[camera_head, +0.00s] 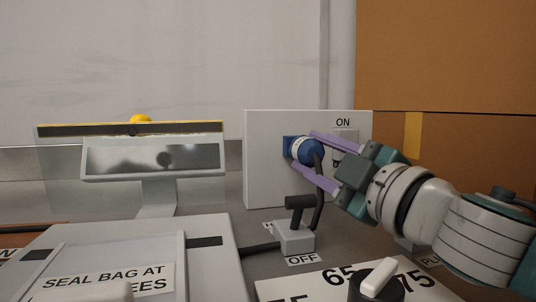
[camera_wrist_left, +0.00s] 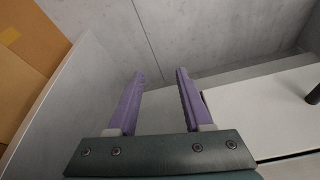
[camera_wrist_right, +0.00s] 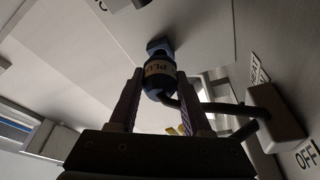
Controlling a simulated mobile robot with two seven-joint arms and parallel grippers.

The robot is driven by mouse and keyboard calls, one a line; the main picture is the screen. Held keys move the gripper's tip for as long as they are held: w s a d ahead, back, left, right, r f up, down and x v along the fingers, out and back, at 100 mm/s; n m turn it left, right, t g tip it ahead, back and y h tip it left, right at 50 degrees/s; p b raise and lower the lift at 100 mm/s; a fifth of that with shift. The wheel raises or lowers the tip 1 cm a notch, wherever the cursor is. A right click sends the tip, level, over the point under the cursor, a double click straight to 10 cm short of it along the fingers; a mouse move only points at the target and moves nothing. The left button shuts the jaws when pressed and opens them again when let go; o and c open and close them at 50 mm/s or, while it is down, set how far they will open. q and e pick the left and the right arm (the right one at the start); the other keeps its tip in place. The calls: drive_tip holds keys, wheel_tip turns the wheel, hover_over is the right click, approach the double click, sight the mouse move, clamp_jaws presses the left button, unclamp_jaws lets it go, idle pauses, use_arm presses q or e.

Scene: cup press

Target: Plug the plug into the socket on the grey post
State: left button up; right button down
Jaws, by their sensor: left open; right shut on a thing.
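The blue plug (camera_head: 313,152) with a pale label band is between the purple fingers of my right gripper (camera_head: 303,149), which is shut on it. The plug's front end is at the blue socket (camera_head: 288,148) on the grey post (camera_head: 262,188); how deep it sits cannot be told. In the right wrist view the plug (camera_wrist_right: 158,82) is in line with the socket (camera_wrist_right: 160,46), with little or no gap showing. A dark cable runs down from the plug. My left gripper (camera_wrist_left: 160,75) is open and empty in the left wrist view, and is out of the head view.
A grey switch box with a dark lever (camera_head: 295,238) stands below the plug, by an OFF label. An ON switch plate (camera_head: 345,140) is right of the socket. A sealing machine (camera_head: 150,262) is at left, a dial (camera_head: 380,282) in front. Brown boxes (camera_head: 450,60) stand at right.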

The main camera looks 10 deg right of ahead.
idle(0.3)
drive_tip(key=shift+w, duration=0.15)
drive_tip(key=shift+w+b, duration=0.3)
drive_tip(key=shift+w, duration=0.95)
drive_tip(key=shift+c, duration=1.4)
unclamp_jaws()
drive_tip(key=shift+s+f, duration=0.1)
drive_tip(key=shift+s, duration=0.25)
drive_tip(key=v, duration=0.9)
drive_tip(key=shift+s+p, duration=0.1)
drive_tip(key=shift+p, duration=0.25)
